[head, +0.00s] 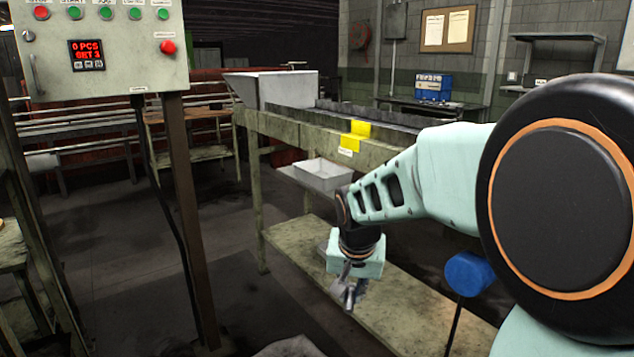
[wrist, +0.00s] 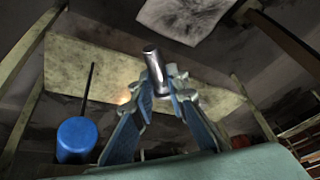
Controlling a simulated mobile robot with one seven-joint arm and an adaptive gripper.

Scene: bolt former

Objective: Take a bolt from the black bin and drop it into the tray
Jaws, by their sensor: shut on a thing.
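My gripper (head: 349,292) hangs below my wrist, fingers pointing down, in the middle of the head view. In the wrist view my gripper (wrist: 163,92) is shut on a shiny metal bolt (wrist: 154,66), whose cylindrical end sticks out past the fingertips. A light grey open tray (head: 323,175) sits by the side of the long bench, beyond and above my gripper in the head view. My gripper is clear of the tray. I cannot make out the black bin in either view.
A control panel (head: 105,45) on a post (head: 187,200) stands left. A blue round object (head: 469,273) on a black rod is right of my gripper.

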